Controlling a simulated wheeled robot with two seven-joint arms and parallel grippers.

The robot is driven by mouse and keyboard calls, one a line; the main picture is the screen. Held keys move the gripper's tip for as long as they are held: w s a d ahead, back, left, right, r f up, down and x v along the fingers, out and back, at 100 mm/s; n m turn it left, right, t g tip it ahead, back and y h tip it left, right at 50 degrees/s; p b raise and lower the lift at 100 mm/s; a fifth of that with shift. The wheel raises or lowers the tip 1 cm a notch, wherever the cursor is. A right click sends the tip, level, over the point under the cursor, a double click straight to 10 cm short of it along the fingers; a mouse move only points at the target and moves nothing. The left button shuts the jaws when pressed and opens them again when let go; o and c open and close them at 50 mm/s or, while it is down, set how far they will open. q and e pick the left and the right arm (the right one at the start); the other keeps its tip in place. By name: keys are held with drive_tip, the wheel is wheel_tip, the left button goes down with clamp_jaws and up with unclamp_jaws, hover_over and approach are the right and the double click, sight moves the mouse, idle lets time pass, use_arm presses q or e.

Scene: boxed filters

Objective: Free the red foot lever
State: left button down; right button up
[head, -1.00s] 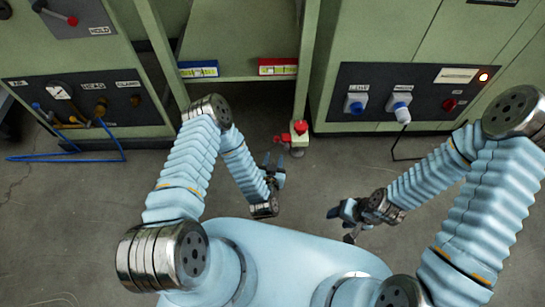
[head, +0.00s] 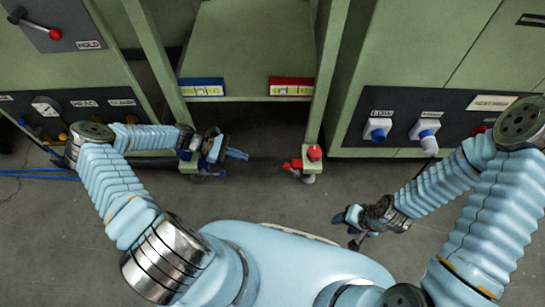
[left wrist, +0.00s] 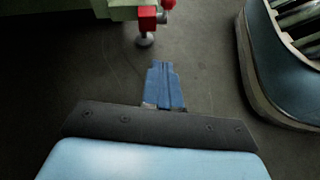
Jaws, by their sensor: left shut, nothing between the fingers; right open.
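The red foot lever (head: 292,165) sticks out to the left, low on the right front leg of the green bench frame, beside a red cap (head: 314,153) and above a round foot (head: 308,178). Red parts and the round foot (left wrist: 145,40) also show at the top of the left wrist view; which red part is the lever there I cannot tell. My left gripper (head: 238,154) is shut and empty, left of the lever and apart from it. Its blue fingers (left wrist: 165,85) point toward that foot. My right gripper (head: 345,220) is open and empty over the floor, nearer me and right of the lever.
The bench frame carries a blue-edged label (head: 202,87) and a red-edged label (head: 291,87). Green cabinets stand on both sides; the right one has blue-and-white plugs (head: 377,129) on a dark panel. Floor (head: 265,195) between my grippers is clear.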

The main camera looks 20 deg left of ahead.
use_arm(q)
approach(292, 170)
wheel_tip(292, 170, down, 2)
drive_tip(key=shift+w+d+r, duration=0.1)
drive_tip(key=shift+w+d, duration=0.05)
drive_tip(key=shift+d, duration=0.4)
drive_tip(key=shift+w+d+r, duration=0.1)
drive_tip(key=shift+w+d, duration=0.05)
drive_tip(key=shift+d, duration=0.4)
